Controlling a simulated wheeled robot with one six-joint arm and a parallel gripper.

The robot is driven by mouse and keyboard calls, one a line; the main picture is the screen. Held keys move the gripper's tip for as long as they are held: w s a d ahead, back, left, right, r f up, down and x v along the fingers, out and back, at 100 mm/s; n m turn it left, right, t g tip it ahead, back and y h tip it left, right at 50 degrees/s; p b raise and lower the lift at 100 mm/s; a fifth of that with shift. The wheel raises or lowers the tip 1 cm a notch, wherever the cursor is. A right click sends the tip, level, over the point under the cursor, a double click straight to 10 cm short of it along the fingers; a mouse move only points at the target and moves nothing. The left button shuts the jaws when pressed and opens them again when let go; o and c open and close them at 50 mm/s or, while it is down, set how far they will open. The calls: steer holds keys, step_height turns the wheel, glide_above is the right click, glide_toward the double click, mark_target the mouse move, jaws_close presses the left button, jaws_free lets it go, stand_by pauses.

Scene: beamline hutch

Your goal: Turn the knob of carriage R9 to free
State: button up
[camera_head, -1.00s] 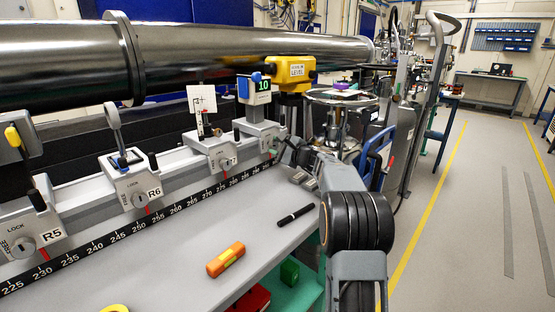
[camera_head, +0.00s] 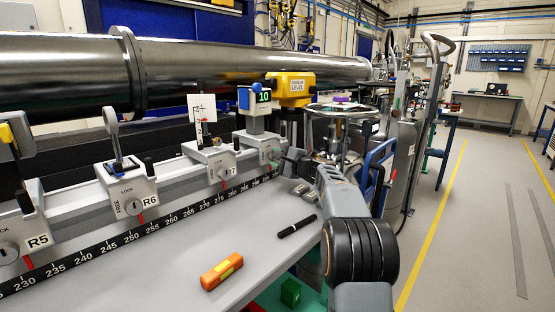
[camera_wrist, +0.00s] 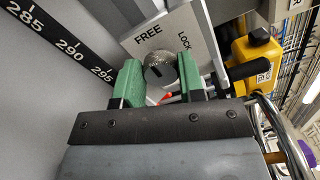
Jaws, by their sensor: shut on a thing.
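In the wrist view, a round grey metal knob (camera_wrist: 161,70) with a dark slot sits on a pale carriage face (camera_wrist: 205,40) marked FREE and LOCK. The green fingers of my gripper (camera_wrist: 161,82) are shut on the knob, one on each side. I cannot tell for sure which word the slot points to. In the head view, my gripper (camera_head: 282,160) is at the farthest carriage (camera_head: 250,146) on the rail, which carries a post with a green display reading 10. Its name label is hidden, so I cannot read R9.
Carriages R6 (camera_head: 128,192) and R5 (camera_head: 20,232) stand nearer on the scaled rail (camera_head: 130,235). An orange block (camera_head: 222,271) and a black marker (camera_head: 297,226) lie on the bench. A yellow level box (camera_head: 290,89) is beside the far carriage. A large metal pipe (camera_head: 220,65) runs behind.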

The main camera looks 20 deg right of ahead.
steer(key=o, duration=0.9)
steer(key=v, duration=1.3)
steer(key=shift+s+d+p, duration=0.2)
steer(key=shift+s+p, duration=0.15)
steer(key=shift+s, duration=0.05)
